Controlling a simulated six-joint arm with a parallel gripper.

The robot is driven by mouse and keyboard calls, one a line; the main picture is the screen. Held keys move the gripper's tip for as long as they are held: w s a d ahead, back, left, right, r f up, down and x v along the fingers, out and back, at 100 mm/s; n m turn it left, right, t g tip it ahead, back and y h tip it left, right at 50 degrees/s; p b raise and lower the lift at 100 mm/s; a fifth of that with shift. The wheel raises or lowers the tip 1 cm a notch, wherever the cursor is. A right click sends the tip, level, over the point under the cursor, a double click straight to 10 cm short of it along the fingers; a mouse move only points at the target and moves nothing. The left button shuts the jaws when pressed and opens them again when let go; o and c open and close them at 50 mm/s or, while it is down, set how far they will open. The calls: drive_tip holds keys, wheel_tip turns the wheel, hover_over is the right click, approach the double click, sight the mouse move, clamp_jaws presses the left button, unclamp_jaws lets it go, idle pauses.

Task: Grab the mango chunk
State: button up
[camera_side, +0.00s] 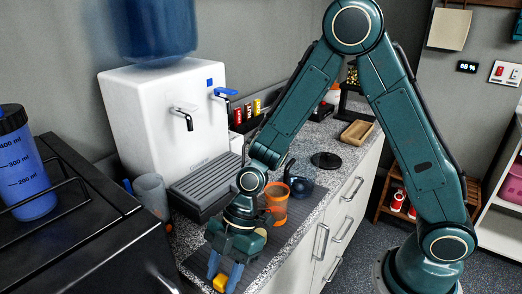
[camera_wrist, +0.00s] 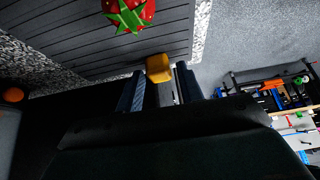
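The mango chunk is a small yellow-orange block (camera_side: 220,283) low at the front of the counter in the side view. In the wrist view the mango chunk (camera_wrist: 158,68) shows at the fingertips, on or just over the edge of a dark ribbed mat. My gripper (camera_side: 224,271) points down at the chunk, with its blue fingers apart. In the wrist view my gripper (camera_wrist: 161,80) has one finger on each side of the chunk, closer on the left, with a gap on the right. Whether a finger touches it, I cannot tell.
A red strawberry-like piece with green leaves (camera_wrist: 128,12) lies on the ribbed mat (camera_wrist: 70,45). Orange cups (camera_side: 276,200), a grey cup (camera_side: 152,194) and a white water dispenser (camera_side: 165,110) stand behind my gripper. A black appliance (camera_side: 85,225) is close on the left.

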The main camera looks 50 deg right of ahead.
sight(224, 275)
drive_tip(key=c, duration=0.7)
drive_tip(key=shift+o, duration=0.2)
drive_tip(key=shift+r, duration=0.15)
wheel_tip(224, 275, up, 20)
idle(0.4)
idle(0.5)
